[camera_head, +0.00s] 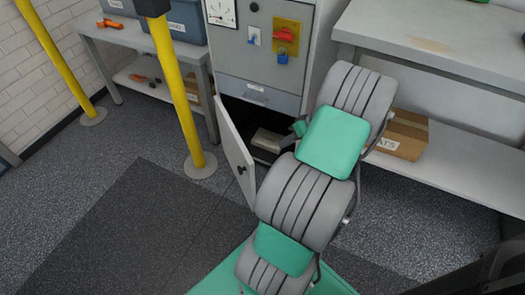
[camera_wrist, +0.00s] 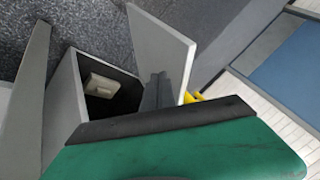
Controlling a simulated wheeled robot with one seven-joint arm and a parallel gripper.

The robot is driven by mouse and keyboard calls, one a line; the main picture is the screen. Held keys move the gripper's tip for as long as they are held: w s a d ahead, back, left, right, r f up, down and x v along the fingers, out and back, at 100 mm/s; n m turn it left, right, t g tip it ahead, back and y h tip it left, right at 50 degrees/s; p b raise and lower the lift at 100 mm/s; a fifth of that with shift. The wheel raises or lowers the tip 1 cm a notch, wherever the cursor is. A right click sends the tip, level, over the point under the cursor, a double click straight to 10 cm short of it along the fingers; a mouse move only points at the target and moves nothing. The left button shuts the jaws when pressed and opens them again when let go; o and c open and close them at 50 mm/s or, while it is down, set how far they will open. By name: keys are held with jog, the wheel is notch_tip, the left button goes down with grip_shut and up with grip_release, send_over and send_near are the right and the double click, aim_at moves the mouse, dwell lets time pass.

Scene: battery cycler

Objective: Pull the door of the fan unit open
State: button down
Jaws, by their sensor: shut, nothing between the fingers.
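The fan unit's door (camera_head: 236,157) is a light grey panel, hinged at the left of the cabinet's low compartment and swung well out from its opening. A dark handle shows on its outer face. In the wrist view the door (camera_wrist: 163,42) stands beyond my gripper (camera_wrist: 155,95). The gripper's dark fingers are shut and empty, on the opening side of the door; I cannot tell whether they touch it. In the head view my gripper (camera_head: 287,142) is at the opening, partly hidden by my arm. A beige block (camera_wrist: 101,85) lies inside the dark compartment; it also shows in the head view (camera_head: 267,139).
A grey drawer front (camera_head: 258,94) and a panel with a red switch (camera_head: 285,34) are above the opening. A yellow post (camera_head: 178,100) stands left of the door. A bench with a cardboard box (camera_head: 401,137) is at right. The floor before the door is clear.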

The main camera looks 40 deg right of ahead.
jog(key=w+a+f+b, duration=0.4)
jog(key=w+a+f, duration=0.2)
jog(key=a+f, duration=0.1)
jog(key=shift+w+f, duration=0.2)
jog(key=shift+f, duration=0.2)
